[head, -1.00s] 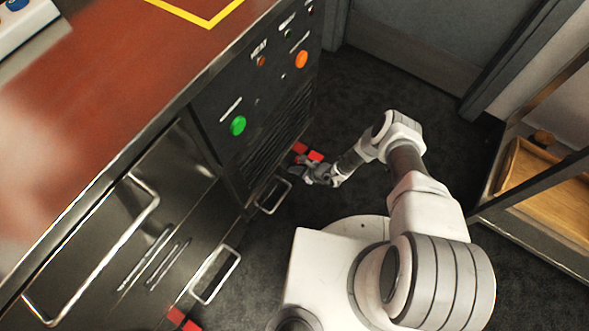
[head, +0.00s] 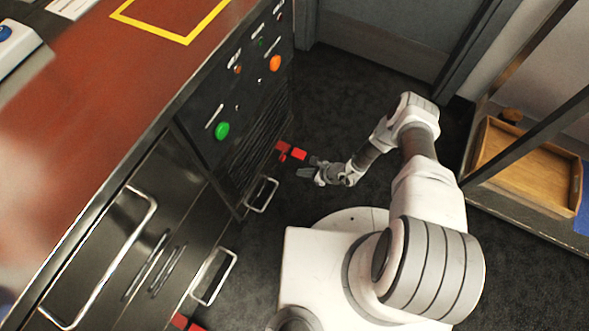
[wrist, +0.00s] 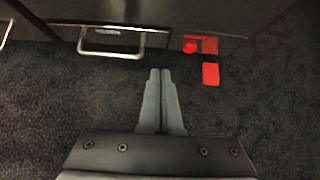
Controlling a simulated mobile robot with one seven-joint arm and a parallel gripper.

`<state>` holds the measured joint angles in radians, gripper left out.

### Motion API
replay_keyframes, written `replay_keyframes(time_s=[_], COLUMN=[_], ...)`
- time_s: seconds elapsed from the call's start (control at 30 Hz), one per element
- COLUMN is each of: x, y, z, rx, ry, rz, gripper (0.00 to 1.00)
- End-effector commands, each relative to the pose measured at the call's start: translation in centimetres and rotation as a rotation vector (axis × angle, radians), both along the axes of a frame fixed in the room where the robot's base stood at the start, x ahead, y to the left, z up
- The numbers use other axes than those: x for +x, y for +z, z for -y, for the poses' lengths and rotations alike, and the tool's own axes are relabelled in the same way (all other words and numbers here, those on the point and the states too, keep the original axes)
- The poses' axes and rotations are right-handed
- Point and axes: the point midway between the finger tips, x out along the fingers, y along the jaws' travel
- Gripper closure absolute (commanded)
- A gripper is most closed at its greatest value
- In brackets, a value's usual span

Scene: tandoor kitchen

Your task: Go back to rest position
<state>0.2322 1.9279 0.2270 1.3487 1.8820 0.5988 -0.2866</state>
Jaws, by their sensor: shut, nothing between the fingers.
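My gripper (head: 306,168) is low over the dark floor in the head view, beside the front of the counter unit. In the wrist view my gripper (wrist: 160,76) points toward the unit's base, its two grey fingers together with nothing between them. My arm bends out from my white base and down toward the unit. The gripper stands apart from the lower drawer handle (head: 262,194) and from the red parts (head: 291,151) at the foot of the unit.
The counter (head: 90,130) with its control panel, green button (head: 222,131) and orange button (head: 275,63) fills the left. Metal handles (wrist: 125,52) stick out from its front. A shelf with a wooden tray (head: 530,165) stands at right. Dark floor between is clear.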

Motion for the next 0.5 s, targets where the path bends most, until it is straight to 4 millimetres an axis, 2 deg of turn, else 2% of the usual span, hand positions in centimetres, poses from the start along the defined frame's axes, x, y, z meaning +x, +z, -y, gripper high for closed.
replay_keyframes(time_s=[0.1, 0.37, 0.5], x=[-0.3, -0.4, 0.6], y=[0.8, 0.8, 1.8], z=[0.6, 0.8, 0.9], rx=[0.001, 0.001, -0.001], ry=[-0.001, 0.0, 0.018], rz=[0.0, 0.0, 0.02], gripper=[1.0, 1.0, 1.0])
